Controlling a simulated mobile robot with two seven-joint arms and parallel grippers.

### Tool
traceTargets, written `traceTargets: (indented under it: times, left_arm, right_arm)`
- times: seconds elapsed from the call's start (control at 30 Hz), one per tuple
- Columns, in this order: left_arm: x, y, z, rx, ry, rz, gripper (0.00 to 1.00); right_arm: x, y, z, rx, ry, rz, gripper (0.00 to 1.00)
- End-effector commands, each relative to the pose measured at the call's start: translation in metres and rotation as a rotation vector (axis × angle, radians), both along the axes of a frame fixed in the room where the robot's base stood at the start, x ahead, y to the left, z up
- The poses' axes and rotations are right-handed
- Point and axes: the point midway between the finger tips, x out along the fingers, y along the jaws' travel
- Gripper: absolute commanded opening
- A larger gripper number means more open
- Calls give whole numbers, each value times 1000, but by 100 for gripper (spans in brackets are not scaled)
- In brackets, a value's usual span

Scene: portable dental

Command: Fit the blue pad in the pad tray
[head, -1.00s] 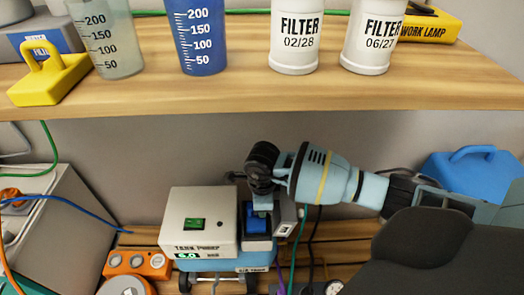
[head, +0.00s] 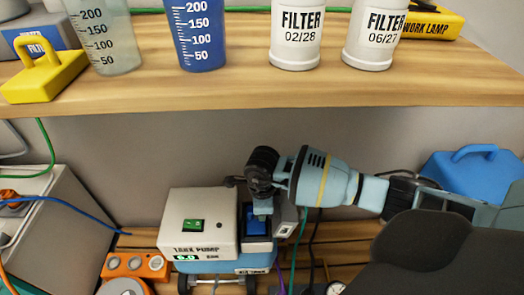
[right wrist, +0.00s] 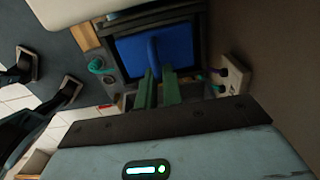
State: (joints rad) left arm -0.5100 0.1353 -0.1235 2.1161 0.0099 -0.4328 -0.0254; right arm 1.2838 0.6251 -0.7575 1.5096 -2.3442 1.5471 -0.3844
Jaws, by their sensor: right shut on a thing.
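The blue pad (head: 256,224) is at the dark pad tray (head: 258,245), beside the white tank pump box. In the right wrist view the pad (right wrist: 182,46) lies inside the tray's dark frame (right wrist: 118,62), with a raised blue handle on its face. I cannot tell whether it is fully seated. My right gripper (right wrist: 159,74) is shut on the pad's handle, with its green fingers on either side. In the head view this gripper (head: 262,207) hides part of the pad from above. My left gripper is not in view.
The white tank pump box (head: 198,222) stands directly left of the tray. A white socket block (head: 287,222) with cables is close on its right. A wooden shelf (head: 240,90) with cups and filter canisters overhangs behind. An orange unit (head: 135,265) sits lower left.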

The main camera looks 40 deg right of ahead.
Motion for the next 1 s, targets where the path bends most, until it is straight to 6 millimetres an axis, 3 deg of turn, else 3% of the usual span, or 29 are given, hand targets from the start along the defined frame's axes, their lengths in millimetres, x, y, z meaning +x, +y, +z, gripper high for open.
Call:
traceTargets:
  times: [0.3,0.33,0.5,0.83,1.0]
  left_arm:
    - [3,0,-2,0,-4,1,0]
    - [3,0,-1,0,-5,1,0]
    - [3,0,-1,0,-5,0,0]
    - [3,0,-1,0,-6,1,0]
    - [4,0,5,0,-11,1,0]
  right_arm:
    - [0,0,-2,0,0,0,0]
    - [0,0,-2,0,0,0,11]
    - [0,0,-2,0,0,0,33]
    - [0,0,-1,0,0,0,34]
    - [1,0,13,-1,-3,0,34]
